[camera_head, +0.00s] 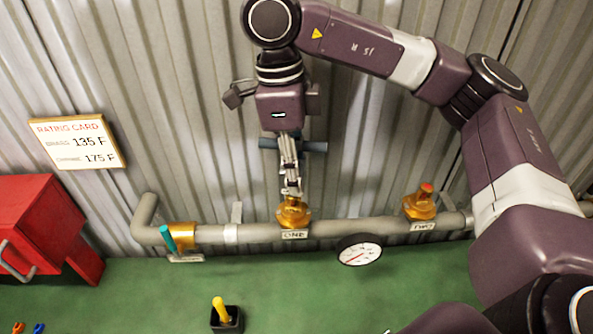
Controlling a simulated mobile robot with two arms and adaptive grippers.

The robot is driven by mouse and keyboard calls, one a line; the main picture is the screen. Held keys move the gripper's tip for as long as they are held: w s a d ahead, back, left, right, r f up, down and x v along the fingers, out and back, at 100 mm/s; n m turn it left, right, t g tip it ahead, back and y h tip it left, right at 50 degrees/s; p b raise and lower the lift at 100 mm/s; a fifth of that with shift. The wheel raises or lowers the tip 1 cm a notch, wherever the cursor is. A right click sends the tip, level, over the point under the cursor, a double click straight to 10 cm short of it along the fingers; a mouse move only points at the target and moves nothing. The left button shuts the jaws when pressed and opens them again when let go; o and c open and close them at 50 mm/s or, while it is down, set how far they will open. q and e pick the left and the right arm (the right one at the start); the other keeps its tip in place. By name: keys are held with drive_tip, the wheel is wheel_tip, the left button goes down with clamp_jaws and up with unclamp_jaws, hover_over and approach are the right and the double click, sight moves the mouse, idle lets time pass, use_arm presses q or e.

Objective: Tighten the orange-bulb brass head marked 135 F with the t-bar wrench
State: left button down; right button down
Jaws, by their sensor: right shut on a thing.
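My right gripper (291,186) hangs in front of the wall with its fingers closed on the t-bar wrench (316,147). The wrench's blue-grey crossbar sticks out on both sides of the gripper, and its shaft is mostly hidden. Its lower end is over the brass head (293,214) at the pipe tag ONE. I cannot tell whether it is seated there, and that head's bulb is hidden. A second brass head (420,208) with an orange-red bulb stands upright at tag TWO. My left gripper is not in view.
The grey pipe (325,229) runs along the corrugated wall, with a round gauge (360,250) and a teal lever (168,239). A rating card (78,142) is at left. A red cabinet (40,225) and a yellow-handled thing in a black holder (227,320) stand on green.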

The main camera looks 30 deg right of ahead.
drive_tip(key=shift+r, duration=0.2)
wheel_tip(320, 180, up, 4)
drive_tip(key=p, duration=0.4)
drive_tip(key=shift+f, duration=0.15)
